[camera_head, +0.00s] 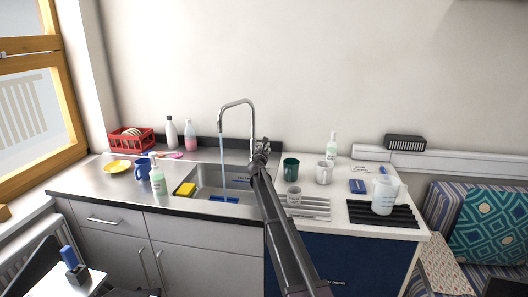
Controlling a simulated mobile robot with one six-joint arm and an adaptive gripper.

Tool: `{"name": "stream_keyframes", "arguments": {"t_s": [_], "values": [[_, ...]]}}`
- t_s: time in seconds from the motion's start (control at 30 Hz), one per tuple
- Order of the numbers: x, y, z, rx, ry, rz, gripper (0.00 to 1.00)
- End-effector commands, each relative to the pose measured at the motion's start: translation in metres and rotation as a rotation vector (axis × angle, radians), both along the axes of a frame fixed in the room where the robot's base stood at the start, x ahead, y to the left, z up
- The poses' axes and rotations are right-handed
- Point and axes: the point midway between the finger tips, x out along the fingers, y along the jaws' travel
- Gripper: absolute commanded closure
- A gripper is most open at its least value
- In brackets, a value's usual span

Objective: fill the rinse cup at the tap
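The tap (238,103) arches over the steel sink (207,178), and a bluish stream of water (222,160) runs down into the basin. My gripper (262,147) is at the right side of the tap's base, small in view; I cannot tell whether its fingers are open or touch the tap. Which vessel is the rinse cup is not clear. A small pale cup (294,196) stands right of the sink, partly beside my arm. A green cup (291,169) and a white mug (324,173) stand behind it. No cup shows under the stream.
A blue object (224,199) lies at the sink's front. A clear jug (384,194) stands on a black ribbed mat (358,215) at the right.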

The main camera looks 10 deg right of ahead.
Motion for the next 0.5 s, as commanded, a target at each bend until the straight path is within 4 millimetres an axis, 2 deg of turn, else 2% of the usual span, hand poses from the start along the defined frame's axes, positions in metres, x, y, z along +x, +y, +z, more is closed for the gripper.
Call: {"name": "stream_keyframes", "arguments": {"t_s": [0.27,0.5], "values": [[-0.004,0.001,0.0,0.001,0.0,-0.001,0.5],[-0.025,0.007,0.0,0.001,0.0,0.0,0.5]]}}
